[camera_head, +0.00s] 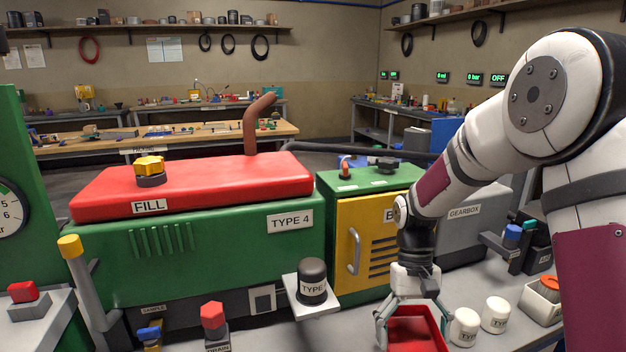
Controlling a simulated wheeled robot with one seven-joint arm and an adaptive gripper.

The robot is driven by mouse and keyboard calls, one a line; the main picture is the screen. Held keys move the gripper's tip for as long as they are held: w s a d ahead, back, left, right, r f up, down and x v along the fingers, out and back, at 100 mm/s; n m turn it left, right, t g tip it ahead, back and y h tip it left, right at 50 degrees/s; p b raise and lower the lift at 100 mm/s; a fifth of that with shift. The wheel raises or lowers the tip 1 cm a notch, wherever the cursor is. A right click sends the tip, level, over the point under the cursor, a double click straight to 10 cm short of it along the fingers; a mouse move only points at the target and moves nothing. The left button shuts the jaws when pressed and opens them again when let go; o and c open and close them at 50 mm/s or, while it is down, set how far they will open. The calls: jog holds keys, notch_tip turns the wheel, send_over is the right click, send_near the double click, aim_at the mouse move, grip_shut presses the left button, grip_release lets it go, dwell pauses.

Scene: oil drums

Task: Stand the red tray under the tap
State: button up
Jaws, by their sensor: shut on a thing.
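The red tray (416,338) is at the bottom edge of the head view, right of centre, partly cut off by the frame. My gripper (413,320) points down with its fingers at the tray's sides and is shut on it. I cannot tell if the tray touches the bench. A red-knobbed fitting (212,318) labelled DRAIN is at the lower front of the green machine. A blue-knobbed fitting (150,334) near the SAMPLE label is left of it. Both are cut off below. A blue-topped fitting (512,236) stands at the right by the gearbox.
The green machine (200,260) with a red top fills the left and middle. A small shelf with a black-capped TYPE canister (312,282) juts out left of my gripper. White canisters (465,326) stand close right of the tray. A white bin (541,300) is farther right.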

aim_at(413, 351)
jog(key=r+p, duration=0.2)
jog(key=p, duration=0.1)
jog(key=s+r+p, duration=0.1)
jog(key=p, duration=0.2)
jog(key=shift+r, duration=0.35)
jog(key=s+r+p, duration=0.1)
jog(key=p, duration=0.2)
jog(key=r+p, duration=0.1)
jog(key=p, duration=0.2)
jog(key=shift+s+r, duration=0.3)
jog(key=shift+s, duration=0.05)
jog(key=shift+f, duration=0.1)
jog(key=s+a+f+m+t+y+b, duration=0.35)
jog(key=s+f+m, duration=0.6)
jog(key=m, duration=0.45)
jog(key=shift+y, duration=0.45)
jog(key=w, duration=0.5)
jog(key=w+f, duration=0.1)
jog(key=w, duration=0.3)
jog(key=w+a, duration=0.1)
jog(key=w, duration=0.4)
jog(key=shift+w+f, duration=0.2)
jog(key=shift+w, duration=0.15)
jog(key=shift+w+a, duration=0.1)
jog(key=shift+w, duration=0.05)
jog(key=shift+f, duration=1.7)
